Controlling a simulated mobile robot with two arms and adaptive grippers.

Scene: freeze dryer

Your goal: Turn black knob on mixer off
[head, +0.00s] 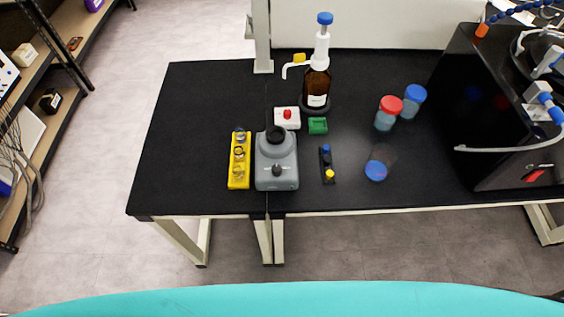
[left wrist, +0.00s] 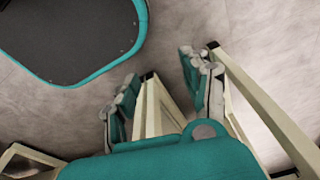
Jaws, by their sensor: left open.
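The grey mixer (head: 277,157) stands on the black table near its front edge. It has a round black cup on top (head: 276,134) and a small black knob (head: 277,170) on its front; the knob's setting is too small to read. Neither gripper shows in the head view. In the left wrist view my left gripper (left wrist: 160,92) has its two fingers wide apart with nothing between them. Pale table legs and the floor show behind it, and the mixer is not in that view. My right gripper is not in view.
A yellow rack (head: 239,168) stands close left of the mixer. A black holder (head: 327,166) and clear blue-capped container (head: 377,168) are to its right. A red-button box (head: 287,117), green block (head: 318,126) and brown bottle (head: 316,88) are behind. The black table (head: 190,130) is bare at left.

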